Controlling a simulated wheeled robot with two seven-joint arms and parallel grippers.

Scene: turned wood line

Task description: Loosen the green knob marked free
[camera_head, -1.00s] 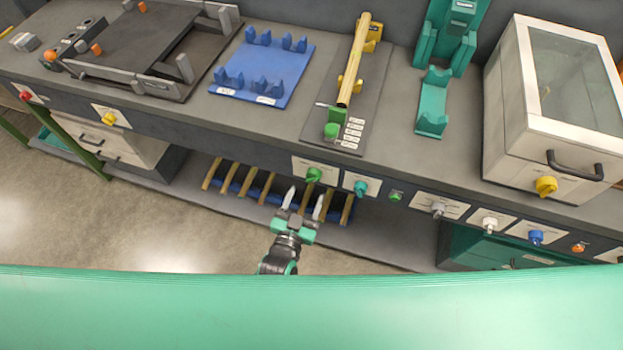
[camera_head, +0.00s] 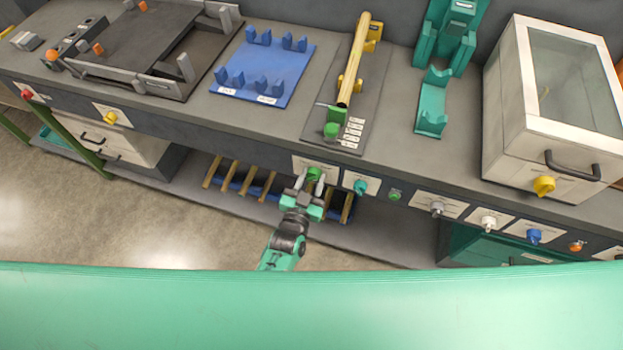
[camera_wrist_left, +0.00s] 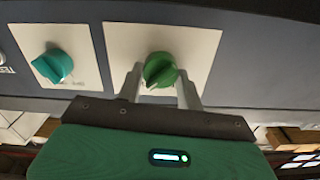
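A green knob (camera_head: 314,174) sits on a white plate on the bench's front panel. In the left wrist view the green knob (camera_wrist_left: 160,69) is close up, with a ridged grip. My left gripper (camera_head: 313,185) is at this knob, its fingers on either side. In the left wrist view the gripper (camera_wrist_left: 160,88) looks open, with a finger left and right of the knob and slight gaps; contact is not clear. The plate's lettering is too small or hidden to read. My right gripper is not in view.
A teal knob (camera_head: 360,187) sits on the neighbouring plate, close to the right. A small green button (camera_head: 394,195) and a grey knob (camera_head: 438,208) follow. The bench edge overhangs above; a lower rack (camera_head: 240,180) with wooden bars lies below.

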